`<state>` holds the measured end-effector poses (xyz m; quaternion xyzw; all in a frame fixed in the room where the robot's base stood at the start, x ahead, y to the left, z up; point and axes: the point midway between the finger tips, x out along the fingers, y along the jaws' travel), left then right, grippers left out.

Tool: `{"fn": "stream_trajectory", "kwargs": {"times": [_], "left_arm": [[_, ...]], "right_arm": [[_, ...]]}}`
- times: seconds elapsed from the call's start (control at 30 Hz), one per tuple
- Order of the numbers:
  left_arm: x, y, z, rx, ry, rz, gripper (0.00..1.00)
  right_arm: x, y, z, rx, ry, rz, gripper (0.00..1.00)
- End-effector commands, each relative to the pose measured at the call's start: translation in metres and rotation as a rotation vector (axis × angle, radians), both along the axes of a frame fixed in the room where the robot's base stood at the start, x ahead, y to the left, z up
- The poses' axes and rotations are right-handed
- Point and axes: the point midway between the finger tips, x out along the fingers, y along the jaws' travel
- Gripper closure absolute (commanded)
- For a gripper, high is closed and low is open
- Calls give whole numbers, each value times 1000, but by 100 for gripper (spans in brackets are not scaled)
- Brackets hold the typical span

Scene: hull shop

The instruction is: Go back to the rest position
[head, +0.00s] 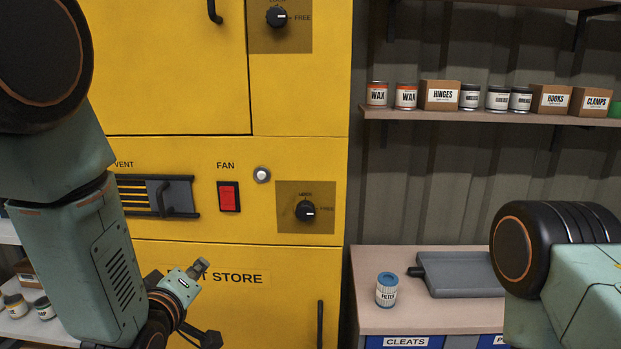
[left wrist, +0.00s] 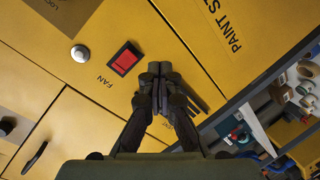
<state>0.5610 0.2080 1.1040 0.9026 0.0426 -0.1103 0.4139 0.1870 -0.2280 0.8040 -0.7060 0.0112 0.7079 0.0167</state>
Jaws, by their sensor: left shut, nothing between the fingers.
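My left gripper (head: 200,268) is in front of the yellow paint store cabinet (head: 290,165), low in the head view and below the fan switch. In the left wrist view its dark fingers (left wrist: 158,72) are together with nothing between them. They overlap the cabinet front beside the red fan switch (left wrist: 126,60) and partly hide the vent. I cannot tell whether they touch the cabinet. The right arm's links (head: 560,260) show at the right edge of the head view; the right gripper is out of view.
The red fan switch also shows in the head view (head: 229,196), next to the slatted vent (head: 157,196). A bench (head: 450,318) at right holds a blue-lidded filter can (head: 387,290) and a grey tray (head: 458,274). A shelf (head: 480,116) above holds cans and boxes.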

Motion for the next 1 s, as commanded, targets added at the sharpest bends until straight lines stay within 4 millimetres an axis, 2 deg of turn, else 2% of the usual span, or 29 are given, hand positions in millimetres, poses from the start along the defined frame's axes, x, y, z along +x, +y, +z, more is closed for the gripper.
{"fn": "stream_trajectory", "kwargs": {"times": [0.03, 0.2, 0.37, 0.5, 0.57, 0.6, 0.7, 0.8, 0.9, 1.0], "left_arm": [[-12, 2, -34, 91, 87, -21, 100], [-65, 9, -135, 373, 376, -152, 100], [-129, 13, -219, 544, 622, -314, 100], [-194, 16, -284, 628, 821, -472, 100], [-225, 16, -310, 643, 902, -536, 100], [-246, 17, -326, 644, 956, -574, 100], [-296, 17, -361, 623, 1077, -642, 100], [-336, 18, -389, 584, 1167, -667, 100], [-361, 19, -406, 560, 1220, -679, 100], [-373, 19, -413, 550, 1245, -686, 100]], "right_arm": [[0, 0, -8, 0, 0, 0, 60], [0, 0, -25, 0, 0, 0, 60], [0, 0, -43, 0, 0, 0, 60], [0, 0, -61, 0, 0, 0, 60], [0, 0, -69, 0, 0, 0, 60], [0, 0, -75, 0, 0, 0, 60], [0, 0, -90, 0, 0, 0, 60], [0, 0, -103, 0, 0, 0, 60], [0, 0, -112, 0, 0, 0, 60], [0, 0, -114, 0, 0, 0, 60]]}}
